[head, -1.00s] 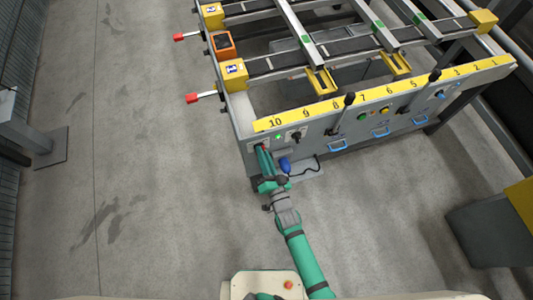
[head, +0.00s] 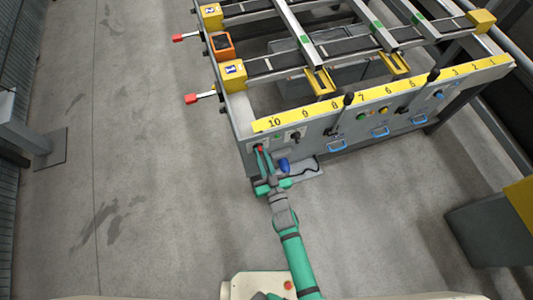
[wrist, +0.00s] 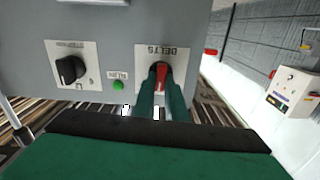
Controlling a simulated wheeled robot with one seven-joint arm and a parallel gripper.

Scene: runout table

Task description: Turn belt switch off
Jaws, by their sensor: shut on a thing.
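The belt switch (wrist: 162,73) is a red knob on a pale plate marked BELTS, seen upside down in the wrist view. In the head view the red knob (head: 258,148) shows at the left end of the table's front panel. My gripper (head: 262,153) reaches the panel there, and its two green fingers (wrist: 162,92) are shut on the red knob, one on each side. The fingers hide part of the knob and its plate. A green lamp (wrist: 118,85) sits beside the plate and looks dull; it also looks dark in the head view (head: 278,137).
A black knob (wrist: 70,69) on its own plate is beside the lamp. A blue thing (head: 284,165) with a black cable hangs close to my gripper's right. Levers and blue handles (head: 337,147) line the panel further right. The floor (head: 150,200) at left is clear.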

